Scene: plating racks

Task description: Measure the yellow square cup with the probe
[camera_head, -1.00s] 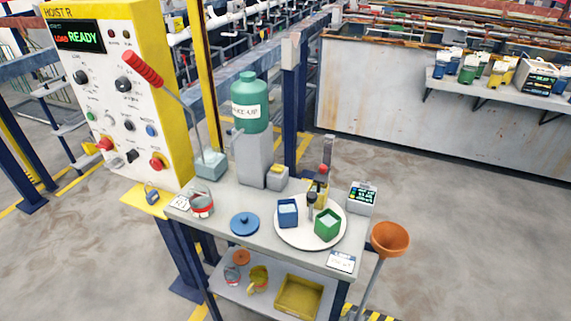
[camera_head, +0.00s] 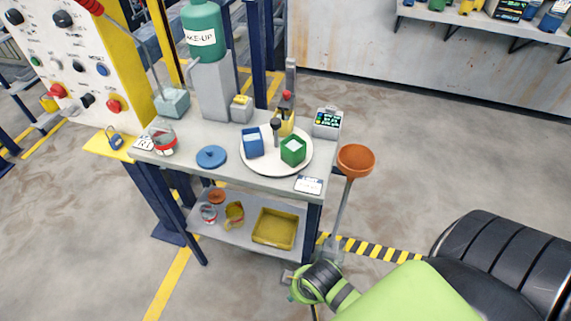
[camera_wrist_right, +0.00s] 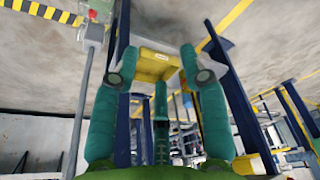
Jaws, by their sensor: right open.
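The yellow square cup (camera_head: 285,126) is at the back of a round white plate (camera_head: 262,167) on the bench, partly hidden by a black-knobbed post (camera_head: 276,131). A red-topped piece (camera_head: 287,97) shows right at the cup; I cannot tell whether it is inside or behind it. I cannot tell for sure which item is the probe. A small meter with a lit display (camera_head: 327,121) stands right of the plate. My right gripper (camera_wrist_right: 158,68) is open in the right wrist view, with nothing visibly held. It is low in front of the bench, far from the cup. My left gripper is out of view.
A blue cup (camera_head: 253,142) and green cup (camera_head: 293,151) share the plate. An orange funnel (camera_head: 356,160) on a pole stands at the bench's right end. A green bottle (camera_head: 203,30) rises behind. A yellow tray (camera_head: 274,229) is on the lower shelf. Open floor lies right.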

